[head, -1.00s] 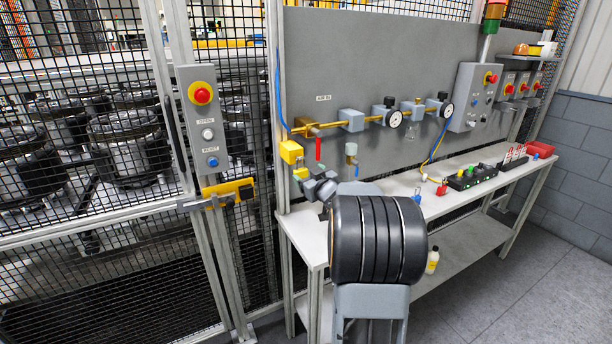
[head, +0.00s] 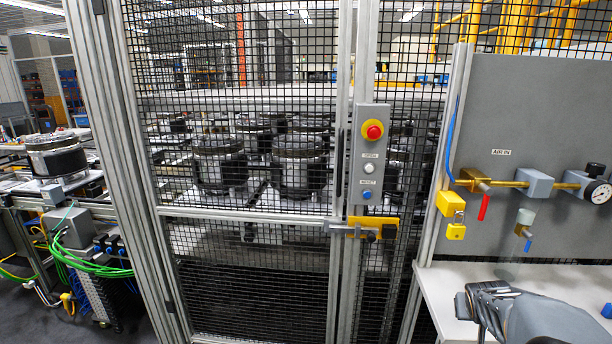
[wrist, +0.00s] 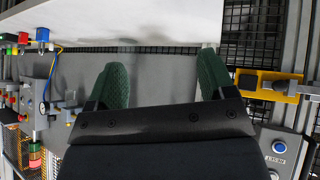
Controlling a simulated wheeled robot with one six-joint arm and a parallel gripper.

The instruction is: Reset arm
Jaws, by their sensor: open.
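My gripper (wrist: 162,88) shows in the wrist view with its two green-padded fingers spread wide and nothing between them. It faces the grey panel and the white bench top (wrist: 130,22), which appears turned over in that view. In the head view my arm is at the lower right, in front of the white bench (head: 455,290). The fingertips are not clearly visible there.
A mesh guard door (head: 240,250) with a yellow latch (head: 362,228) fills the middle. A control box (head: 368,160) with a red button hangs beside it. A grey panel (head: 540,110) carries brass piping (head: 520,183) and a yellow padlock (head: 455,231). Green cables (head: 95,258) hang at left.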

